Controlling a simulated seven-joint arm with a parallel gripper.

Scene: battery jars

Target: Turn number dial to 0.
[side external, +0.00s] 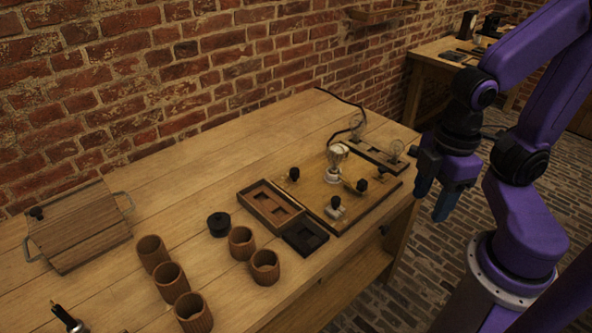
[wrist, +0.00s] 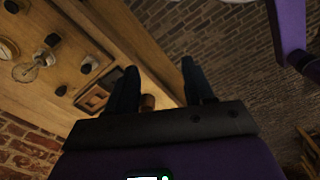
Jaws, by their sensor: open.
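My gripper (side external: 435,194) is open and empty, fingers pointing down, off the right end of the wooden table. In the wrist view its two dark fingers (wrist: 158,80) stand apart, with the table edge and the floor beyond them. A wooden board (side external: 318,184) on the table, left of my gripper, carries black knobs (side external: 294,174) (side external: 362,185), a silver upright fitting (side external: 336,164) and a small pale metal part (side external: 335,208). I cannot make out any numbers or tell which part is the number dial. The gripper touches none of these.
A two-slot wooden tray (side external: 270,206) and a black tray (side external: 305,238) lie beside the board. A brick wall (side external: 180,70) runs behind.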

